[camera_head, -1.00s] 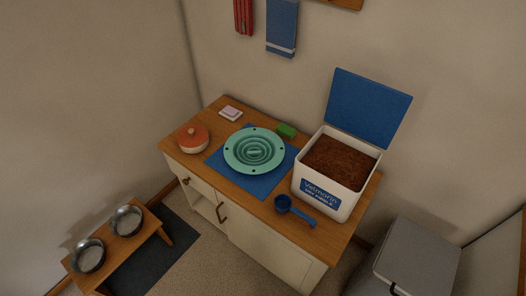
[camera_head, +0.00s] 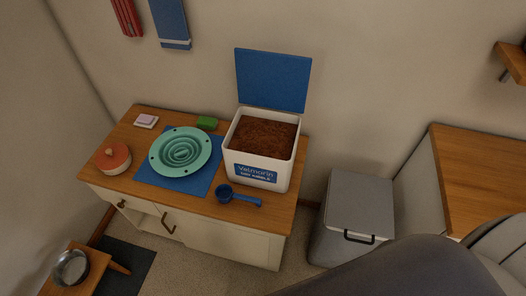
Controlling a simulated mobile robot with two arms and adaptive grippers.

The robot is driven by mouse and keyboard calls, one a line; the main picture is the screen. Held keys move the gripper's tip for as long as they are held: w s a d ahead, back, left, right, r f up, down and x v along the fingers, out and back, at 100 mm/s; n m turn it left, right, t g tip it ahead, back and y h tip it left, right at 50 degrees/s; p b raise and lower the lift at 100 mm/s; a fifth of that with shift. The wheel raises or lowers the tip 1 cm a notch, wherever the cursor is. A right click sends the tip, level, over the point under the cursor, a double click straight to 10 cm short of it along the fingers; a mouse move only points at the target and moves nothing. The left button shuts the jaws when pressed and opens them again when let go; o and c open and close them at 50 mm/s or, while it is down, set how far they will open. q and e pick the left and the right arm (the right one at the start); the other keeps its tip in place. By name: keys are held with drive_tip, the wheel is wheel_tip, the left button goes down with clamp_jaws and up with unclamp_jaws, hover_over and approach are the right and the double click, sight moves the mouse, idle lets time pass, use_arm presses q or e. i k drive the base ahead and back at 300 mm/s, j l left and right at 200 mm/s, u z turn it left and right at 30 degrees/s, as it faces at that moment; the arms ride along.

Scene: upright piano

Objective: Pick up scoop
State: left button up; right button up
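The blue scoop (camera_head: 238,197) lies on the wooden top of the cabinet (camera_head: 275,218), near its front edge. Its round bowl is at the left and its handle points right. It lies in front of the white dog-kibble bin (camera_head: 258,187), which is full of brown kibble (camera_head: 264,136) and has its blue lid (camera_head: 272,80) standing open. Neither gripper shows in the head view. A grey part of my own body fills the lower right.
A teal slow-feeder bowl (camera_head: 181,152) sits on a blue mat (camera_head: 204,185). An orange-lidded pot (camera_head: 114,158), a green sponge (camera_head: 207,123) and a soap dish (camera_head: 146,121) stand nearby. A grey lidded bin (camera_head: 357,205) stands on the floor right of the cabinet. A wooden counter (camera_head: 485,165) is far right.

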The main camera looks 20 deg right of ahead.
sight(224, 192)
drive_tip(key=i+j, duration=0.35)
drive_tip(key=j, duration=0.2)
drive_tip(key=z, duration=0.4)
drive_tip(key=j+z, duration=0.15)
drive_tip(key=z, duration=0.3)
drive_tip(key=j+z, duration=0.1)
drive_tip(key=z, duration=0.3)
drive_tip(key=j+z, duration=0.1)
drive_tip(key=z, duration=0.3)
drive_tip(key=i+j, duration=0.05)
